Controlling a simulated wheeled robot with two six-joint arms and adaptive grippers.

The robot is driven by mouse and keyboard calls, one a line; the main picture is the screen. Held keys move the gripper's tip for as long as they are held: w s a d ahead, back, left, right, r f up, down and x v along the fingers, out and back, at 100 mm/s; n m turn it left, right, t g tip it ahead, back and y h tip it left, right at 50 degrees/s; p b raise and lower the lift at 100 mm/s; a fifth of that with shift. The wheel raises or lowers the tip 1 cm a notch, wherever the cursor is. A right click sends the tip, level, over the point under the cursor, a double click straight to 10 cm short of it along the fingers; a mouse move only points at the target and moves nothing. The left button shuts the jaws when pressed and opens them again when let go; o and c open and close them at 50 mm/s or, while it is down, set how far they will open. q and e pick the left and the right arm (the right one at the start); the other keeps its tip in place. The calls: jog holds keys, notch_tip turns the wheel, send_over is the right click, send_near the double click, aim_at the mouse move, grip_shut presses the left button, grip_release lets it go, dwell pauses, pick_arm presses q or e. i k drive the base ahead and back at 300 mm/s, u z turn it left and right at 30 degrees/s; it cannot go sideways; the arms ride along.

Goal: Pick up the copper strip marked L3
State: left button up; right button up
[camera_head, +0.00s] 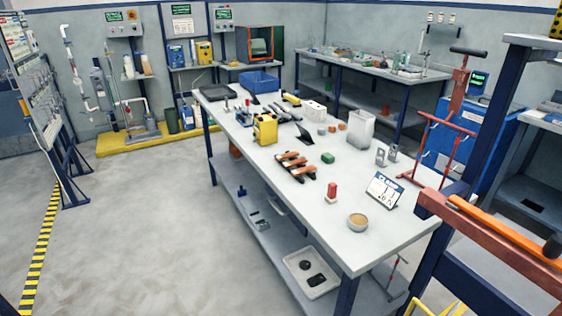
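Several copper-orange strips with dark parts (295,164) lie side by side near the middle of the long pale worktable (345,240). They are small in the head view and no L3 mark can be read, so I cannot tell which strip carries it. Neither of my grippers shows in this view.
A yellow device (265,128), a green block (327,157), a red block (331,191), a round tan dish (357,221) and a white sign (384,189) stand on the table. A red frame (440,135) stands to the right. The floor (140,225) left of the table is clear.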

aim_at(279, 157)
jog(key=u, duration=1.2)
jog(key=i, duration=0.95)
jog(key=z, duration=2.4)
